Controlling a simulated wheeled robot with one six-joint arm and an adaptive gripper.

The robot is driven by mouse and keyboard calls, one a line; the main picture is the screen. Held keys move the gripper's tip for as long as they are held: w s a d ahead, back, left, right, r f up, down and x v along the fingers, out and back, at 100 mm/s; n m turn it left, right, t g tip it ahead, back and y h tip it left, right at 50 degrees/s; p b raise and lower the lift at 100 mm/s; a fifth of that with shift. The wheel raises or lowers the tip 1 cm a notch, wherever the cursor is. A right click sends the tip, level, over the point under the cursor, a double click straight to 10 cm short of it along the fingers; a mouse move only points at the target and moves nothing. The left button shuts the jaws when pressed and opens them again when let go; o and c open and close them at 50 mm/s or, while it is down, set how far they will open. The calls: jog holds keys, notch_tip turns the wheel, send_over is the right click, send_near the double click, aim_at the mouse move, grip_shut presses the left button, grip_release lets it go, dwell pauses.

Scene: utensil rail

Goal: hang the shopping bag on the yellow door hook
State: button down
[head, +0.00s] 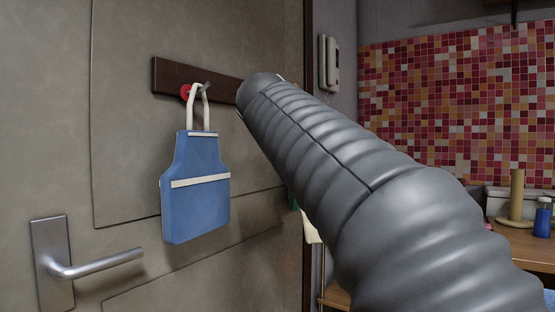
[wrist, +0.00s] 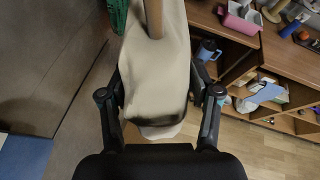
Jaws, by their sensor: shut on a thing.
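A cream bag (wrist: 155,70), which I take to be the shopping bag, fills the middle of the wrist view with a tan handle-like strip (wrist: 154,18) at its top. My gripper (wrist: 157,76) is shut on it, one finger on each side. In the head view my grey arm hides the gripper; a small cream piece (head: 311,229) below the arm is probably this bag. A dark rail (head: 170,77) is fixed to the door, its right part behind my arm. The yellow hook is not visible.
A blue apron-shaped item (head: 196,205) hangs by white straps from a red hook (head: 186,91) on the rail. A green thing (wrist: 118,14) is beside the cream bag. The door handle (head: 98,263) sticks out lower left. A wooden counter (head: 518,239) stands at right.

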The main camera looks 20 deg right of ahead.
jog(key=w+a+f, duration=0.2)
jog(key=w+a, duration=0.3)
jog(key=w, duration=0.3)
jog(key=shift+a, duration=0.15)
dwell(1.2)
dwell(0.4)
jog(key=shift+c, duration=0.9)
grip_release()
jog(key=shift+f, duration=0.1)
